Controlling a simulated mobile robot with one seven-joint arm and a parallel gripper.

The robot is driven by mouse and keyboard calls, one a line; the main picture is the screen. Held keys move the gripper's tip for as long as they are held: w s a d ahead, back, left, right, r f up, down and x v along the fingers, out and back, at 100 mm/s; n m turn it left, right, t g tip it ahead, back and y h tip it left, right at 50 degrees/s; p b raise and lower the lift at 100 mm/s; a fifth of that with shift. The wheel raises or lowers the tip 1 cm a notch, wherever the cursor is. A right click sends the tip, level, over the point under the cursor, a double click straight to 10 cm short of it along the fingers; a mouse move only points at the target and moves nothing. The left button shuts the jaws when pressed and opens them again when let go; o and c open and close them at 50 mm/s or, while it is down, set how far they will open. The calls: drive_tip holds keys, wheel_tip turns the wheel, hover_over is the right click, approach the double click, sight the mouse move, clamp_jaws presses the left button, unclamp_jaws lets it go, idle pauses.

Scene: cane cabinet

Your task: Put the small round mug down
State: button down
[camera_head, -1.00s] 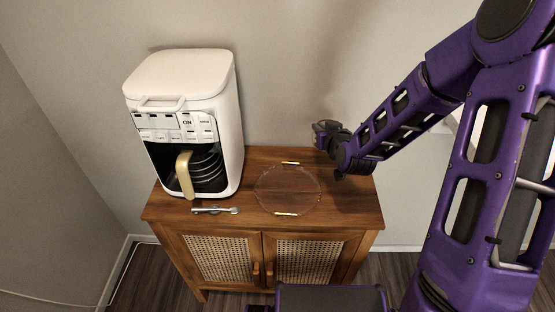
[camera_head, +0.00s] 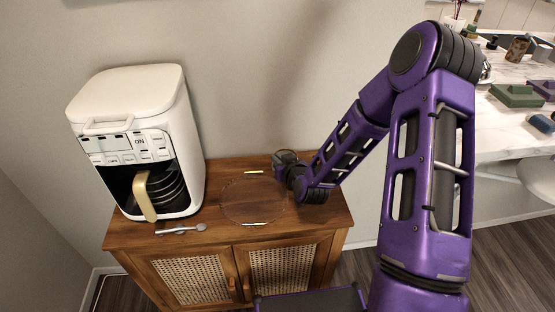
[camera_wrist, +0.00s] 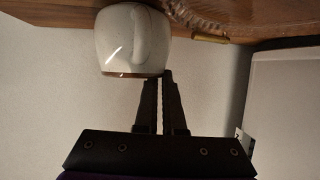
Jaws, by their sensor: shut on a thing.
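The small round mug (camera_wrist: 118,42) is white with a brown edge and shows in the wrist view, just beyond my fingertips. My gripper (camera_wrist: 162,78) has its dark fingers close together at the mug's handle side and is shut on it. The exact contact is hard to see. In the head view my gripper (camera_head: 284,160) is at the back right of the wooden cabinet (camera_head: 315,222), near the wall. I cannot make out the mug there. I cannot tell whether the mug touches the cabinet top.
A clear round tray (camera_head: 237,213) with gold handles lies left of my gripper. A white coffee maker (camera_head: 126,92) stands at the cabinet's left, with a spoon (camera_head: 181,230) in front. The cabinet's front right is bare. A counter (camera_head: 498,128) with several objects is far right.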

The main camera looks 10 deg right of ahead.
drive_tip(key=shift+f, duration=0.15)
drive_tip(key=c, duration=1)
unclamp_jaws()
